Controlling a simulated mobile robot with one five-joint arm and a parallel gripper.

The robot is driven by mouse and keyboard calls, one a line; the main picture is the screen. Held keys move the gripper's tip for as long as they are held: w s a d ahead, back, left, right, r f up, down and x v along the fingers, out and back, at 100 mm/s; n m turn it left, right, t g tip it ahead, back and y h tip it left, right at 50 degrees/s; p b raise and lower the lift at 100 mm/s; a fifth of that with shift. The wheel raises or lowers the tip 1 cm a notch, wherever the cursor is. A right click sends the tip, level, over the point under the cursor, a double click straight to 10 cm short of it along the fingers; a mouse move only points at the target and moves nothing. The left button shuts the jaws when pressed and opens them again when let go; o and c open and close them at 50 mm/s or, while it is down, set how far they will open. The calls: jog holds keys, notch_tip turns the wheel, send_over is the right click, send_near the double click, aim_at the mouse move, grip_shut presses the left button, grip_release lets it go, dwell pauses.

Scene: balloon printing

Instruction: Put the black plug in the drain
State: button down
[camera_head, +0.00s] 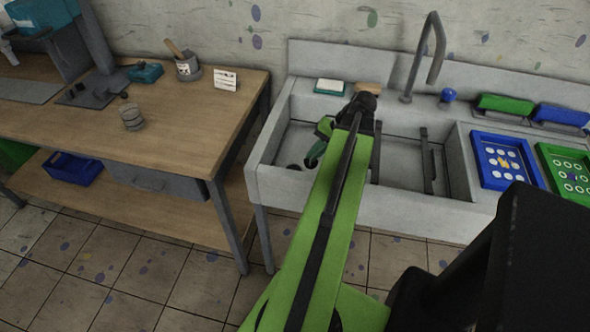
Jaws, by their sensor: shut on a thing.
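The grey sink (259,172) stands against the back wall. My gripper (311,161) reaches down into its basin at the left, pointing down and to the left. It is shut on a small dark thing at its fingertips, which fits the black plug, though the plug's outline is too small and dark to make out clearly. A dark spot on the basin floor just left of my fingertips looks like the drain (293,167). It is partly beside the gripper in the picture. I cannot tell the height of the fingertips above it. My green arm hides the middle of the basin.
A tap (428,60) rises behind the basin. Dark bars (427,160) cross the basin at the right. A blue tray (481,170) and a green tray (545,160) lie on the right drainboard. A wooden workbench (190,120) stands to the left.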

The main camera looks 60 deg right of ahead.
jog(key=w+f+b, duration=0.1)
jog(key=w, duration=0.1)
jog(key=w+f+b, duration=0.1)
jog(key=w+f, duration=0.1)
jog(key=w, duration=0.1)
jog(key=w+f+b, duration=0.1)
jog(key=w, duration=0.1)
jog(key=shift+w+d+f, duration=0.25)
jog(key=shift+d+f, duration=0.05)
jog(key=shift+d, duration=0.05)
notch_tip(320, 180, down, 4)
jog(key=b, duration=0.4)
jog(key=shift+f+b, duration=0.2)
jog(key=shift+b, duration=0.15)
jog(key=shift+r, duration=0.25)
jog(key=shift+f, duration=0.25)
jog(key=c, duration=1.6)
grip_release()
jog(key=shift+r, duration=0.1)
jog(key=shift+o, duration=0.2)
